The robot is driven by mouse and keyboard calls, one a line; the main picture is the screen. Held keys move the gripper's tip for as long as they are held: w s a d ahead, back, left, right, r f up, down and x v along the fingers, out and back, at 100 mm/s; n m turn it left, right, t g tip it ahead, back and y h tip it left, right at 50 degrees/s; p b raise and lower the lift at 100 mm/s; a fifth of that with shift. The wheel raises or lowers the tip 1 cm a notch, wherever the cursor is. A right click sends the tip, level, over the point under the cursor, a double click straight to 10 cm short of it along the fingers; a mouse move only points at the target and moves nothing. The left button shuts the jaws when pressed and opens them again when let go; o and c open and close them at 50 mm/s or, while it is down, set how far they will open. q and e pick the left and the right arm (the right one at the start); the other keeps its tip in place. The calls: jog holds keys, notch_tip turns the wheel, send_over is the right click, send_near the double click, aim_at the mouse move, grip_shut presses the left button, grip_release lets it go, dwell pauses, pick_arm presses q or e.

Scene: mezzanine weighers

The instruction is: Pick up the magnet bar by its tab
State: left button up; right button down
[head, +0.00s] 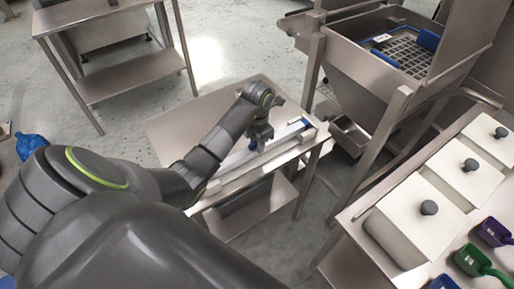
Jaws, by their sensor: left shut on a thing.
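My left arm reaches in from the left to a steel table. My left gripper (257,140) points down over the table, shut at a small blue piece (252,146) that looks like the magnet bar's tab. The fingertips are small and partly hidden by the gripper body. A long pale bar (236,159) runs beneath the gripper along the table's front side; I cannot tell if it is clear of the surface. Another blue piece (306,122) shows at the right end of this row. My right gripper is not in view.
The steel table (180,127) is bare at its back left. A steel hopper (352,62) with a grate (408,56) and blue parts stands at the right. White lidded bins (418,215) and coloured scoops (470,258) fill the right front. Another steel table (115,83) stands behind.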

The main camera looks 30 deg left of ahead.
pick_arm(q)
grip_shut()
jog(key=shift+w+r, duration=0.1)
jog(key=shift+w, duration=0.05)
jog(key=shift+r, duration=0.1)
jog(key=shift+r, duration=0.4)
notch_tip(320, 180, up, 5)
jog(key=shift+f, duration=0.15)
notch_tip(320, 180, up, 3)
jog(key=p, duration=0.2)
jog(key=shift+f+p, duration=0.1)
jog(key=shift+p, duration=0.25)
jog(key=shift+r+p, duration=0.75)
